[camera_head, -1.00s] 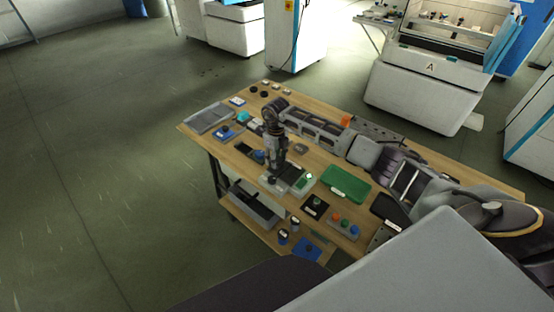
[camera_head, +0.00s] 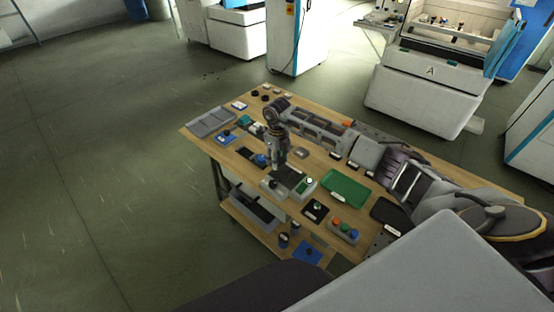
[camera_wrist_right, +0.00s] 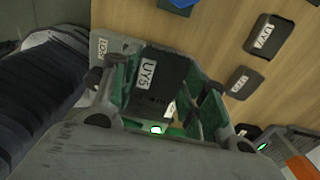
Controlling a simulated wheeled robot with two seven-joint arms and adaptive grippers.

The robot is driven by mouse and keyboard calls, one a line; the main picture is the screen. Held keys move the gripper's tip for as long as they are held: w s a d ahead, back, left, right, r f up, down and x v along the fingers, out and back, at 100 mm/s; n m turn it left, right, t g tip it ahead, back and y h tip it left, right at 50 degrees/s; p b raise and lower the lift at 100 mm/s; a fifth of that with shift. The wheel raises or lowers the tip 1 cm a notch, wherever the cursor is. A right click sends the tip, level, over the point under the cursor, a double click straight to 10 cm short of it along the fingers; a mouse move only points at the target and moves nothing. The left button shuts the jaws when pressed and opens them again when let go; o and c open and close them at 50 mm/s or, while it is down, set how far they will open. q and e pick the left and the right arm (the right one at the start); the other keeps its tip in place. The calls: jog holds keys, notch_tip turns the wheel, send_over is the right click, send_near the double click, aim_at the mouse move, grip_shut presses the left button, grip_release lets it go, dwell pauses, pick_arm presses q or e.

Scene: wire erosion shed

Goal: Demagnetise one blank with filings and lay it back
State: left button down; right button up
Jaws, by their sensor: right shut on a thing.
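My right gripper (camera_head: 279,164) hangs fingers down over the far left end of a grey box with a dark top and a green light (camera_head: 303,186). In the right wrist view, its green-padded fingers (camera_wrist_right: 165,105) are shut on a dark blank with a white label reading about UY5 (camera_wrist_right: 153,80). A lit green spot shows just below the blank there. Whether the blank touches the box, and whether filings cling to it, I cannot tell. Two more dark labelled pieces, one larger (camera_wrist_right: 268,37) and one smaller (camera_wrist_right: 243,82), lie on the wood. My left gripper is not in view.
On the wooden bench stand a green tray (camera_head: 345,190), a box with coloured buttons (camera_head: 342,231), a black square pad (camera_head: 314,210) and a grey tray (camera_head: 211,122). My right arm spans the bench's back half.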

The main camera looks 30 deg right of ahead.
jog(key=shift+r+p, duration=1.5)
jog(key=shift+r, duration=1.2)
